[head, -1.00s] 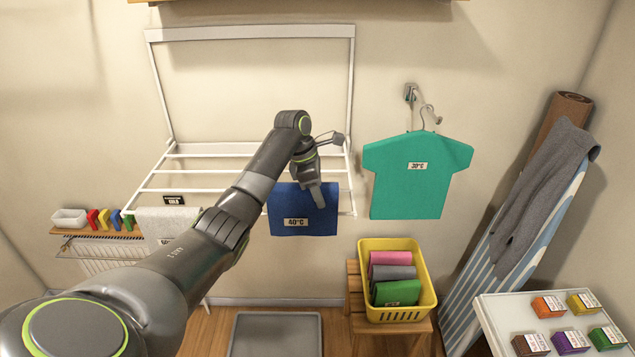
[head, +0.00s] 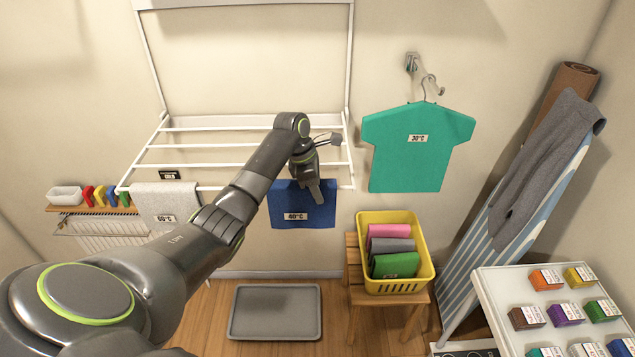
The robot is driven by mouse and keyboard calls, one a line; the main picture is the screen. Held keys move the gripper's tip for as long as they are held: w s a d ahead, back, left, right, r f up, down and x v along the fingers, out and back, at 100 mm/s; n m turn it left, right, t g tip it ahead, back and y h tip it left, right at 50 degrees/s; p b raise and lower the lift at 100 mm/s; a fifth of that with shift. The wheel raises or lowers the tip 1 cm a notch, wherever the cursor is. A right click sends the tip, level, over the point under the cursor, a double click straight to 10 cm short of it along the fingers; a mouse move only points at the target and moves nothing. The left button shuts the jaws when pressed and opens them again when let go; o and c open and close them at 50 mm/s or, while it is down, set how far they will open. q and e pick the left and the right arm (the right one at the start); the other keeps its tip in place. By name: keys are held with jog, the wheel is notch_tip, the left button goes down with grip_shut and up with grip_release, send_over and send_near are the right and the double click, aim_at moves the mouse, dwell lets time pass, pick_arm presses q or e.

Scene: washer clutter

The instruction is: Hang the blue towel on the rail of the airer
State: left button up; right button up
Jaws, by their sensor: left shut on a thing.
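The blue towel (head: 290,212) with a "40°C" label hangs folded at the front rail of the white airer (head: 344,187). Its top edge shows slightly above the line of that rail. Whether its weight rests on the rail I cannot tell, as the towel and my arm cover that stretch. My left gripper (head: 317,193) is shut on the towel's upper right part. My right gripper is not in view.
A grey towel (head: 168,204) hangs at the rail's left. A teal shirt (head: 418,155) hangs on the wall at right. A yellow basket (head: 428,272) with folded cloths stands on a wooden stool (head: 353,268). A grey tray (head: 275,335) lies on the floor below.

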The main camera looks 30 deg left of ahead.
pick_arm(q)
jog(key=shift+f, duration=0.2)
jog(key=shift+a+f, duration=0.1)
jog(key=o, duration=1.1)
jog(key=shift+c, duration=0.2)
jog(key=b+v, duration=0.3)
jog(key=v, duration=0.8)
jog(key=shift+b, duration=0.3)
jog(key=p+v, duration=0.4)
jog(key=v, duration=0.2)
jog(key=shift+r, duration=0.3)
jog(key=shift+s+f, duration=0.1)
jog(key=shift+f, duration=0.05)
